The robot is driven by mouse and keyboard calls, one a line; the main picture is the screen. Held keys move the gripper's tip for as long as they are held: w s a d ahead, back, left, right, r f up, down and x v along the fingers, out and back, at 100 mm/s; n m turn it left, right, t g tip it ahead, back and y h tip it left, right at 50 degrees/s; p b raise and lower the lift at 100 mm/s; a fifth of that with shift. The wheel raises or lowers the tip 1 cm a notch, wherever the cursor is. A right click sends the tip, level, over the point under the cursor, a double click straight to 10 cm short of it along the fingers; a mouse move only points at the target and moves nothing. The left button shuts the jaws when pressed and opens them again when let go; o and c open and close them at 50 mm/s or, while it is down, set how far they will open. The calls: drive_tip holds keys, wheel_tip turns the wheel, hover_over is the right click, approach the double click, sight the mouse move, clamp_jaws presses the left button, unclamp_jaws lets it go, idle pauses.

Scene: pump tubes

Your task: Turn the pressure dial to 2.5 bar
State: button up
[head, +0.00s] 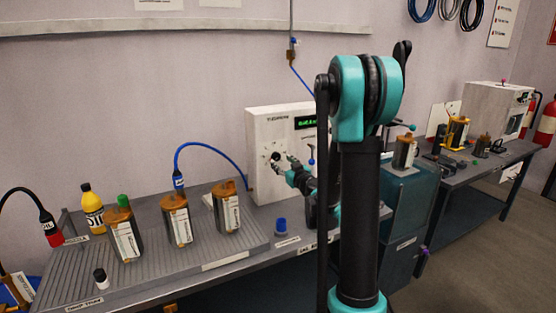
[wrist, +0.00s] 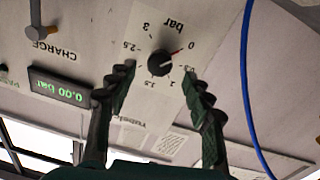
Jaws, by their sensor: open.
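The pressure dial (wrist: 160,62) is a round black knob on a white scale plate marked from 0 to 3 bar, seen upside down in the wrist view. Its red pointer (wrist: 179,50) points at about 0. My gripper (wrist: 158,74) is open, with one fingertip on each side of the knob in the picture; I cannot tell whether either touches it. The display (wrist: 58,86) reads 0.00 bar. In the head view, my gripper (head: 284,160) is at the front of the white test box (head: 262,128), and the dial there is partly hidden.
A CHARGE lever (wrist: 38,18) is beside the dial on the panel. A blue hose (wrist: 248,90) runs near it. Several pumps, including one (head: 178,226), stand on the ribbed bench to the left. A blue-capped part (head: 281,225) sits below the box.

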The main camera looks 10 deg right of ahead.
sight(277, 157)
drive_tip(key=shift+x, duration=2.2)
drive_tip(key=c, duration=1.2)
